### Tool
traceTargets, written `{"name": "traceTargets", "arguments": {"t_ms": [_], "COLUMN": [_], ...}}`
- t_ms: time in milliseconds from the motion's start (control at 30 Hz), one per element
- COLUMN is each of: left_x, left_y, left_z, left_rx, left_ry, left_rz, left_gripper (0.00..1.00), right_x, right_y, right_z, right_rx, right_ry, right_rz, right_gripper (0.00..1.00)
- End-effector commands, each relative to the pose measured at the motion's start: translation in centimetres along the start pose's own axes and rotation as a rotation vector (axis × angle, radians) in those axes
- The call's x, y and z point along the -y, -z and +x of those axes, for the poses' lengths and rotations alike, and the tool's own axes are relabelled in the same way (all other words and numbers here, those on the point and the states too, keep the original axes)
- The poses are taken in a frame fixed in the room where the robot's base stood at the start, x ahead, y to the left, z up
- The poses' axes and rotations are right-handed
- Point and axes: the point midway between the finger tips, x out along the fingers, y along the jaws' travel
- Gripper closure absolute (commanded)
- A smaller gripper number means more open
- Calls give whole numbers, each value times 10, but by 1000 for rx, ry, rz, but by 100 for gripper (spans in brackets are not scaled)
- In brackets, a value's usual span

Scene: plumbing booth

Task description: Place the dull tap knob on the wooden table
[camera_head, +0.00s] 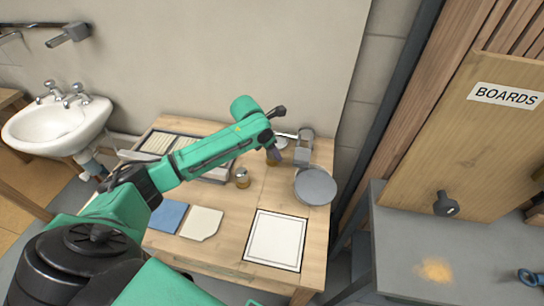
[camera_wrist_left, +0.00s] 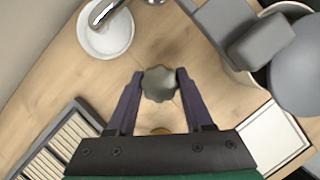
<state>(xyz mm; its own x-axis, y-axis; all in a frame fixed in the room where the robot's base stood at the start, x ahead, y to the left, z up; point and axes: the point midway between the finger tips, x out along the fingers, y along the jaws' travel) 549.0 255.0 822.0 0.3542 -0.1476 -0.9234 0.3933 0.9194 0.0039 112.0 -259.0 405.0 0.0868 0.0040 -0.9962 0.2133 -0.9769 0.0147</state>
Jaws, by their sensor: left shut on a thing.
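A dull grey, lobed tap knob (camera_wrist_left: 159,84) is between the fingertips of my left gripper (camera_wrist_left: 160,82) in the wrist view. The fingers are shut on its sides. The wooden table (camera_wrist_left: 66,70) lies beneath the knob, which seems to be held above it; the exact gap cannot be told. In the head view my left gripper (camera_head: 274,151) is over the back part of the wooden table (camera_head: 226,218). The knob cannot be made out clearly there. My right gripper is not seen.
A sectioned tray (camera_head: 218,175) is at the back left. A black-edged white square (camera_head: 276,240) lies in front, beside cream (camera_head: 202,223) and blue (camera_head: 167,215) sheets.

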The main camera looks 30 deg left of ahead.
Motion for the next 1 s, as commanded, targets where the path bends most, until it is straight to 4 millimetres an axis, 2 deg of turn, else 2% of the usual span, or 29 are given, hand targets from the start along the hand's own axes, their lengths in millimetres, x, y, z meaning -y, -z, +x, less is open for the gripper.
{"name": "traceTargets", "arguments": {"t_ms": [33,133,433,467,500,533,867,1000], "left_x": [1,1,0,0,0,0,0,-1], "left_y": [5,11,12,12,12,12,11,10], "left_z": [10,25,28,28,28,28,26,12], "left_rx": [-3,-3,0,-1,-1,-1,-1,2], "left_ry": [4,2,1,1,1,1,1,-1], "left_rz": [-2,-2,-1,-1,-1,-1,-1,0], "left_gripper": [100,100,100,45,29,19,19,19], "right_x": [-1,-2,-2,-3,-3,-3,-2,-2], "right_y": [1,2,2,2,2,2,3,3], "right_z": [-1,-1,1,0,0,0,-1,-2], "right_rx": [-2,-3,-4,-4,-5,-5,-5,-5], "right_ry": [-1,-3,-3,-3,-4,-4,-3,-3], "right_rz": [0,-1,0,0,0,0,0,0], "right_gripper": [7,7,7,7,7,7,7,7]}}
